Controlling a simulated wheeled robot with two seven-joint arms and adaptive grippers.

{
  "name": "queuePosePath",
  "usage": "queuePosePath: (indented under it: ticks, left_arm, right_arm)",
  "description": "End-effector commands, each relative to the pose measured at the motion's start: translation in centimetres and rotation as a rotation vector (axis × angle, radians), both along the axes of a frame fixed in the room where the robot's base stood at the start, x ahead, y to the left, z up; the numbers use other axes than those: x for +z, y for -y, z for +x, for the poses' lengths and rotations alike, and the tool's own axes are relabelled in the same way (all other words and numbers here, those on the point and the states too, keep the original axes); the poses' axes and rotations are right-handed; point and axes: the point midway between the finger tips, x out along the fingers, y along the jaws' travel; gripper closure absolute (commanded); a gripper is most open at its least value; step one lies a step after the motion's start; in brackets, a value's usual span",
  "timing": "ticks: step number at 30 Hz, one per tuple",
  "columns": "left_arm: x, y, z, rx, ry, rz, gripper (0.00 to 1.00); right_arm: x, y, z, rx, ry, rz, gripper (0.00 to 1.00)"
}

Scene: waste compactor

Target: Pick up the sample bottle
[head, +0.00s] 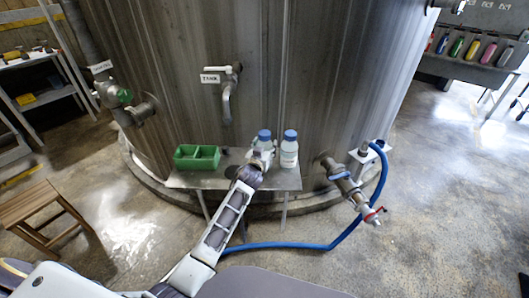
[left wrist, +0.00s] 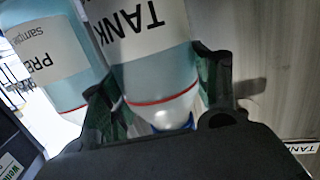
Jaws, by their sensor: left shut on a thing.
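Two pale bottles with blue caps are side by side at a small metal shelf (head: 235,180) in front of the big tank. My left gripper (head: 259,160) is shut on the left bottle (head: 264,138). In the left wrist view the fingers (left wrist: 158,92) are on both sides of this bottle (left wrist: 160,75), whose label reads TANK. The other bottle (head: 289,152) stands just to the right; in the left wrist view its label reads PRE and sample (left wrist: 45,50). The arm hides the held bottle's base, so I cannot tell whether it touches the shelf. My right gripper is not in view.
A green divided tray (head: 197,158) is on the shelf's left part. A tap (head: 228,100) labelled TANK is above. A valve (head: 350,190) with a blue hose (head: 290,246) is to the right. A wooden stool (head: 45,213) stands at the left. The floor at the right is clear.

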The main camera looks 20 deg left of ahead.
Motion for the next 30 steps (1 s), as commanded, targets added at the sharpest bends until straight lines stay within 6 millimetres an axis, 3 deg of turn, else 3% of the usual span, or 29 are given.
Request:
queuePosePath:
  ticks: [11,22,30]
  left_arm:
    - [0.9,0.0,0.1,0.0,0.004,0.001,0.78]
    - [4.0,0.0,0.0,-0.001,0.005,-0.002,0.78]
    - [3.6,0.2,-2.5,-0.001,0.002,-0.001,0.78]
  right_arm:
    - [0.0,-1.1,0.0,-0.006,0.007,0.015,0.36]
    - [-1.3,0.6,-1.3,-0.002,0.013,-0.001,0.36]
    - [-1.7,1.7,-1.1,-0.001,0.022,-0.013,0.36]
